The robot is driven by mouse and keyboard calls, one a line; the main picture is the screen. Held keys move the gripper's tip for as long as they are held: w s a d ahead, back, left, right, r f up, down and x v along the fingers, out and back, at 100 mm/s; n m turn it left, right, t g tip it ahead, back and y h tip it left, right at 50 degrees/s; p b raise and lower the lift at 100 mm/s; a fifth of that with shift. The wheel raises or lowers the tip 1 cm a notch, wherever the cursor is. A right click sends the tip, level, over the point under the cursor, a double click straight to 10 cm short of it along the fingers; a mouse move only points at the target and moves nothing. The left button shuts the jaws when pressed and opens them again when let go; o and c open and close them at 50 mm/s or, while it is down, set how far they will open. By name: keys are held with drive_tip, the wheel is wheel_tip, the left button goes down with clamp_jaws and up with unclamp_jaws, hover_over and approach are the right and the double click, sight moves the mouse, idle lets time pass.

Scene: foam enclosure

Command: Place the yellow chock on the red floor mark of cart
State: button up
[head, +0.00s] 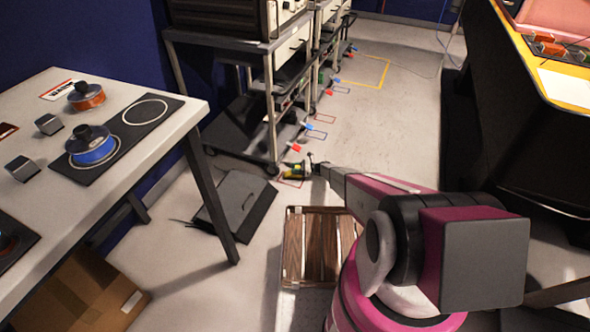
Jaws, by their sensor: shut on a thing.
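The yellow chock (289,172) is small in the head view, low near the floor by the front wheel of the near cart (272,148). My gripper (303,167) reaches it from the right and is shut on it. A red floor mark (291,183) shows partly just below the chock, beside the cart's wheel. The chock and gripper hide part of it. I cannot tell whether the chock touches the floor.
A dark grey case (238,200) leans left of my gripper. A wooden slatted crate (293,250) stands in front. A white table (60,190) is left; open floor (395,125) lies behind.

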drive_tip(key=shift+f, duration=0.1)
drive_tip(key=o, duration=1.1)
